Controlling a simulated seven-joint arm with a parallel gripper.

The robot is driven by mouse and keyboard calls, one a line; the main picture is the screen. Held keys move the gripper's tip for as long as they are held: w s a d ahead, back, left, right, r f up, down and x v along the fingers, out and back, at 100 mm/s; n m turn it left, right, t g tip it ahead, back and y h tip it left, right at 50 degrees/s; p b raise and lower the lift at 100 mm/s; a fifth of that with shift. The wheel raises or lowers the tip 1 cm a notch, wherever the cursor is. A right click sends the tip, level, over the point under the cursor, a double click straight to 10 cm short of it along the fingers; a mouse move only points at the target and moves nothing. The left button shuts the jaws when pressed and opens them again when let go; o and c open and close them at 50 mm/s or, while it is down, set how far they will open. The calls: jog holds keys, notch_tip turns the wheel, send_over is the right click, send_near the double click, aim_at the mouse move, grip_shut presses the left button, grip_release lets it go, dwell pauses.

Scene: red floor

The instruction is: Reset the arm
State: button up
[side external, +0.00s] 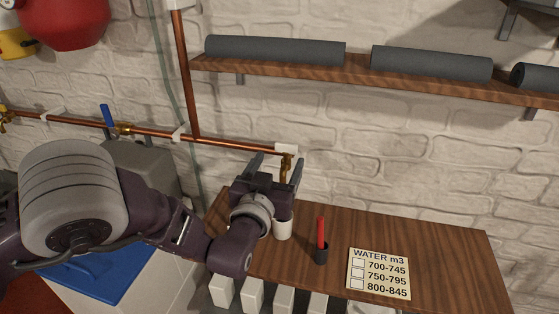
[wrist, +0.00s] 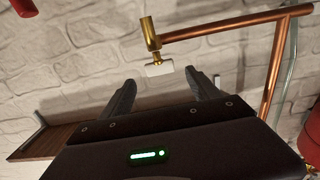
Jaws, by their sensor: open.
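My gripper (side external: 276,166) is open and empty in the side external view, raised over the left end of the wooden table (side external: 450,250) with its fingers pointing up toward the wall. In the wrist view my gripper (wrist: 160,90) shows two dark fingers spread apart with nothing between them. A brass fitting with a white end (wrist: 158,67) shows just beyond the fingertips, on the copper pipe (wrist: 235,24). I cannot tell how close the fingers are to it.
A white cup (side external: 283,228) stands below my gripper. A dark holder (side external: 321,254) with a red pen (side external: 321,232) and a water card (side external: 379,274) are to its right. A shelf (side external: 290,68) with grey rolls is above. A blue-handled valve (side external: 107,116) is left.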

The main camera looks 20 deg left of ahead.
jog(key=s+a+r+n+g, duration=0.15)
jog(key=a+r+g, duration=0.25)
jog(key=a+r, duration=0.5)
jog(key=s+a+r+g+h, duration=0.25)
jog(key=s+a+r, duration=0.4)
jog(key=s, duration=0.35)
jog(key=s+a+f+g+y, duration=0.1)
jog(key=s+a+g, duration=0.1)
jog(key=s, duration=0.7)
jog(key=s+a+f+m+g+y, duration=0.1)
jog(key=s+a, duration=0.4)
jog(key=s, duration=0.5)
jog(key=s+a+f+g+y, duration=0.1)
jog(key=s+a+f+g, duration=0.1)
jog(key=s, duration=0.7)
jog(key=shift+s+a+g, duration=0.4)
jog(key=shift+a+g, duration=0.05)
jog(key=shift+a, duration=0.45)
